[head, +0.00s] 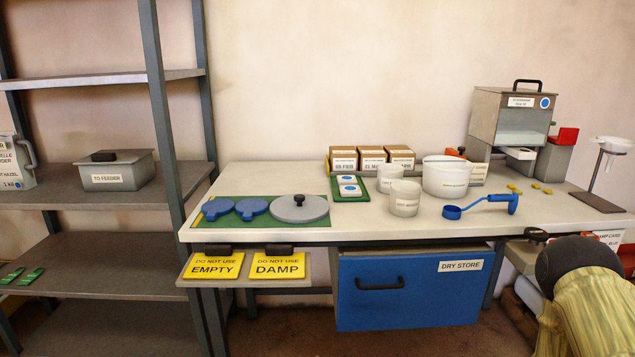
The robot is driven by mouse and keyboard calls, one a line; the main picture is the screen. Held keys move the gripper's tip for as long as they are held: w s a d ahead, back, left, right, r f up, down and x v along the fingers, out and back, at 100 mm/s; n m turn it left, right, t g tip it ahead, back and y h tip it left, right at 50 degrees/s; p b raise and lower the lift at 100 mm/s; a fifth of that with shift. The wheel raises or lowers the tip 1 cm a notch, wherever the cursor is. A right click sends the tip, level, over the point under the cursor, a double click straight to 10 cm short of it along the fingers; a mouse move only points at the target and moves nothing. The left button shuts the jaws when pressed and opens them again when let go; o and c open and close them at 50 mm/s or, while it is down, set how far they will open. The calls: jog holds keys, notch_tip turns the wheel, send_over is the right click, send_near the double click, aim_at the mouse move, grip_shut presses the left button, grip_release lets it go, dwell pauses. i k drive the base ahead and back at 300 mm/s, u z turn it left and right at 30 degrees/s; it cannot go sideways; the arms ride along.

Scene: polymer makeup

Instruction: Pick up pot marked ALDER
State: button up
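No label that I can read says ALDER. Two small white pots stand on the bench, a rear pot (389,173) and a front pot (404,192); the small print on the front pot's label is too small to read surely. A larger white tub (446,172) stands just right of them, also with small print. A lidded grey box on the left shelf (115,174) reads TO FEEDER. My gripper is not in view.
The white bench (350,228) holds a blue scoop (480,204), green mat (232,224), several boxes (371,155) and a grey hopper (508,112). A blue drawer (410,295) reads DRY STORE. A dark round shape above striped yellow cloth (588,315) blocks the lower right.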

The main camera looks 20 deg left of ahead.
aim_at(405, 196)
jog(key=u, duration=0.1)
jog(key=i, duration=1)
jog(key=z, duration=1.5)
jog(key=k, duration=1.1)
jog(key=u, duration=1.9)
